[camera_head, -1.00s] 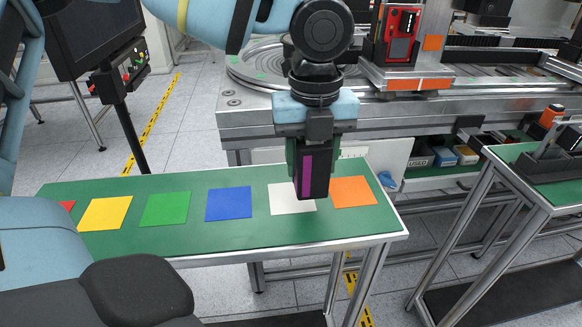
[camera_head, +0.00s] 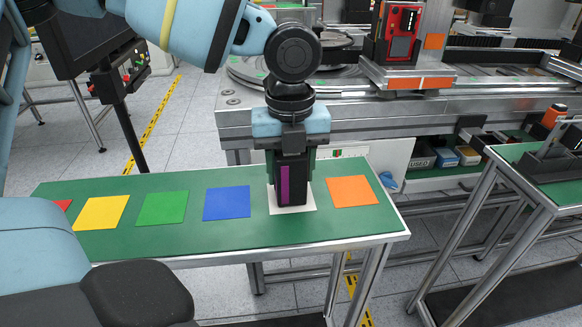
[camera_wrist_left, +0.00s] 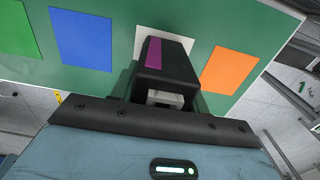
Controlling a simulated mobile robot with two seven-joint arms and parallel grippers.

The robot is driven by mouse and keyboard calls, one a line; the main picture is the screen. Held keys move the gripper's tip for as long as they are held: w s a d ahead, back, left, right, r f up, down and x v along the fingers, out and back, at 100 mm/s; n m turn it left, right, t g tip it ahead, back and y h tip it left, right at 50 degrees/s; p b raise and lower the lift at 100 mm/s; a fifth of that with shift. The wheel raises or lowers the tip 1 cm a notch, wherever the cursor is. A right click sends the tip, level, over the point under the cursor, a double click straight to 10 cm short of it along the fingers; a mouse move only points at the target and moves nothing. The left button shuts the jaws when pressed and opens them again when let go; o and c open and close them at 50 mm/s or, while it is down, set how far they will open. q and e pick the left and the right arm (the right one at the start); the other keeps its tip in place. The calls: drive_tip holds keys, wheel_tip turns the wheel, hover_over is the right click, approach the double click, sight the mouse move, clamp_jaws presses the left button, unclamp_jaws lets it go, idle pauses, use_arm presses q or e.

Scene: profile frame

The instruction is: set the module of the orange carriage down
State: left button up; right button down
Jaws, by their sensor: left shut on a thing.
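My left gripper (camera_head: 291,160) is shut on a black module (camera_head: 296,188) with a purple stripe. It holds the module upright over the white square (camera_head: 308,203) on the green table. The module's lower end is within the square's outline; I cannot tell whether it touches. In the left wrist view the module (camera_wrist_left: 168,68) covers much of the white square (camera_wrist_left: 150,37). The carriage with orange marks (camera_head: 432,82) stands on the machine behind, bearing a red and dark module (camera_head: 401,32). My right gripper is not in view.
The green table (camera_head: 180,236) bears an orange square (camera_head: 352,191) right of the module, and blue (camera_head: 227,203), green (camera_head: 163,207) and yellow (camera_head: 101,213) squares to the left, all bare. A second green-topped table (camera_head: 545,190) stands at right.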

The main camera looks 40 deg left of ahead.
use_arm(q)
drive_tip(key=o, duration=1.1)
drive_tip(key=shift+f, duration=0.1)
wheel_tip(320, 180, up, 11)
drive_tip(key=shift+f+p, duration=0.1)
drive_tip(key=shift+p, duration=1.1)
drive_tip(key=shift+r, duration=0.75)
